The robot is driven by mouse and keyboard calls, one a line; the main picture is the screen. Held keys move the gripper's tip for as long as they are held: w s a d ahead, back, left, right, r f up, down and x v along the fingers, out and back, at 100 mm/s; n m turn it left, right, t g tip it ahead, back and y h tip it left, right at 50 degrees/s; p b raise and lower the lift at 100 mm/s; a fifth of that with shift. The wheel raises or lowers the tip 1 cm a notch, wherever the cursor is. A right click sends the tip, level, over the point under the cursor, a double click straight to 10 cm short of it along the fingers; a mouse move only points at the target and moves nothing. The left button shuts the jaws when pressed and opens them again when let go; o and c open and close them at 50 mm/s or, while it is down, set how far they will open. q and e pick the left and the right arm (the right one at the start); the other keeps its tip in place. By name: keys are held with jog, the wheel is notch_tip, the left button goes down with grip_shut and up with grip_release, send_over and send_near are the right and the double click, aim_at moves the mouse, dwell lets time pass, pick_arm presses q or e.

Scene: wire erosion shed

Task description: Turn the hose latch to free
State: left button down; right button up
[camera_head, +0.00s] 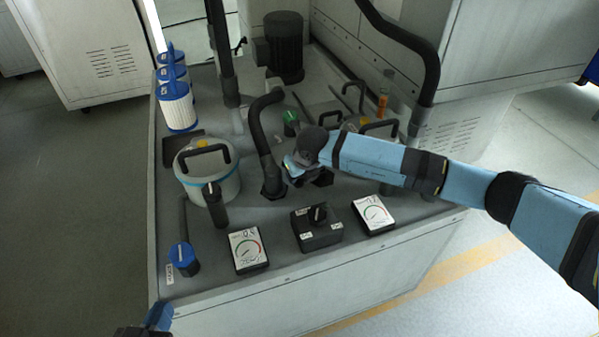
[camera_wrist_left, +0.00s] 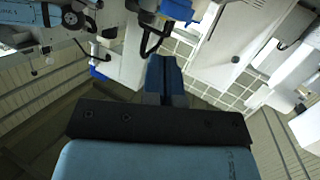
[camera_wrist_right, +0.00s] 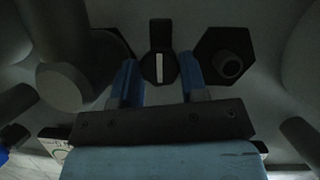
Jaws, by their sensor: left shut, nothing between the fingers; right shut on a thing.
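In the right wrist view, a black latch knob with a white line mark (camera_wrist_right: 159,66) sits between the two blue fingertips of my right gripper (camera_wrist_right: 160,80); the line runs up and down in that picture. I take this knob as the hose latch. In the head view my right gripper (camera_head: 296,172) is low over the bench top, beside the thick black bent hose (camera_head: 262,130), and the arm hides the latch there. My left gripper (camera_head: 160,316) is at the bottom left, off the bench's front corner; its blue fingers (camera_wrist_left: 165,75) are together and empty.
On the bench (camera_head: 290,275) stand a lidded canister (camera_head: 225,185), two gauges (camera_head: 246,250) (camera_head: 373,214), a switch box (camera_head: 317,232), a blue knob (camera_head: 184,257), white filters (camera_head: 177,103) and a motor (camera_head: 284,48). A hexagonal fitting (camera_wrist_right: 226,62) is close right of the latch.

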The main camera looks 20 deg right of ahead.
pick_arm(q)
jog(key=shift+s, duration=0.1)
pick_arm(e)
jog(key=o, duration=0.9)
pick_arm(q)
jog(key=shift+d, duration=0.1)
pick_arm(e)
jog(key=shift+o, duration=0.2)
jog(key=shift+s+r, duration=0.1)
jog(key=shift+r, duration=0.2)
pick_arm(q)
jog(key=f+p, duration=0.1)
jog(key=s+a+f+g+y+p, duration=0.1)
jog(key=a+f+g+p, duration=0.1)
jog(key=f, duration=0.1)
jog(key=shift+s+a+f, duration=0.1)
jog(key=shift+s+a, duration=0.1)
jog(key=shift+s, duration=0.2)
pick_arm(e)
jog(key=v, duration=1.3)
jog(key=shift+r, duration=0.15)
